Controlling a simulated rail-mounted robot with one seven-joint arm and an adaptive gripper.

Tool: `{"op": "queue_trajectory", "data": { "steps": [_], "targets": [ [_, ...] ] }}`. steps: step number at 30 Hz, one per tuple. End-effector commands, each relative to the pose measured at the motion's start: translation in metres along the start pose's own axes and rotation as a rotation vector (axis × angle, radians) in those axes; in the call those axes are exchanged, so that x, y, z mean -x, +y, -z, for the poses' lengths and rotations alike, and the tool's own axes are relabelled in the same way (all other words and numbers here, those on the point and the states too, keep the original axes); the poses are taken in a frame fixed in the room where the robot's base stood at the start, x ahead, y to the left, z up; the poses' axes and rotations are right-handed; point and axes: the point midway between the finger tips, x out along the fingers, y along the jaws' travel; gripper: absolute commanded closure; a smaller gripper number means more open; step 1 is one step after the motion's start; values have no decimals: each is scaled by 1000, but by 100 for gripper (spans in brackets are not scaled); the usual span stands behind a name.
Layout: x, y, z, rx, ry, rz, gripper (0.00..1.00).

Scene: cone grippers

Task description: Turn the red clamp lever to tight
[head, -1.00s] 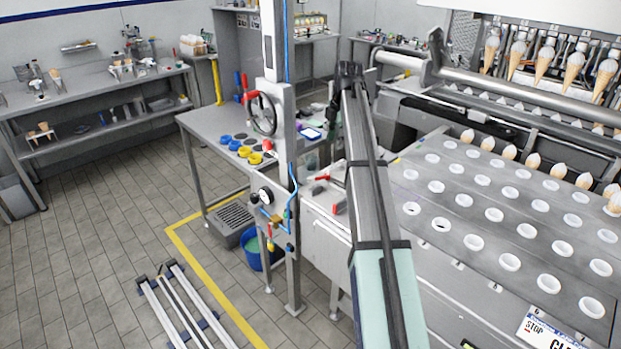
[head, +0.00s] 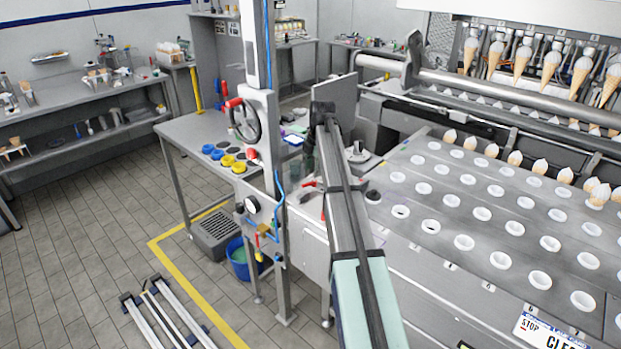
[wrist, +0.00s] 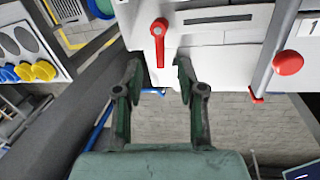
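In the wrist view a red lever (wrist: 158,42) with a round hub stands out from a white panel (wrist: 215,35), its arm pointing down the picture. My gripper (wrist: 157,64) is open and empty, with its two dark fingers apart below the lever. The lever's lower end shows near the gap between the fingertips; I cannot tell its depth, and no contact shows. In the head view small red parts (head: 308,186) show beside my arm, but I cannot tell which is this lever. My gripper is not clear there, behind my arm.
A red ball knob (wrist: 288,62) on a grey bar is right of the lever. Yellow and blue round pieces (wrist: 40,71) lie at the left. In the head view a post with a black handwheel (head: 245,120) stands left of my arm, and the cone-plate machine (head: 480,215) is at right.

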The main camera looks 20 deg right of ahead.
Motion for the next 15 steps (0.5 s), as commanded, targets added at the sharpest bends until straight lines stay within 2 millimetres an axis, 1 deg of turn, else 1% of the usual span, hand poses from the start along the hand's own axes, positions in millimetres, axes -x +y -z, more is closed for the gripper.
{"op": "queue_trajectory", "data": {
  "steps": [1,3,9,15],
  "targets": [
    [-9,-1,1,0,2,3,61],
    [-21,0,0,0,1,2,61],
    [-48,0,0,0,1,2,61],
    [-59,0,0,0,0,0,61]
  ]
}}
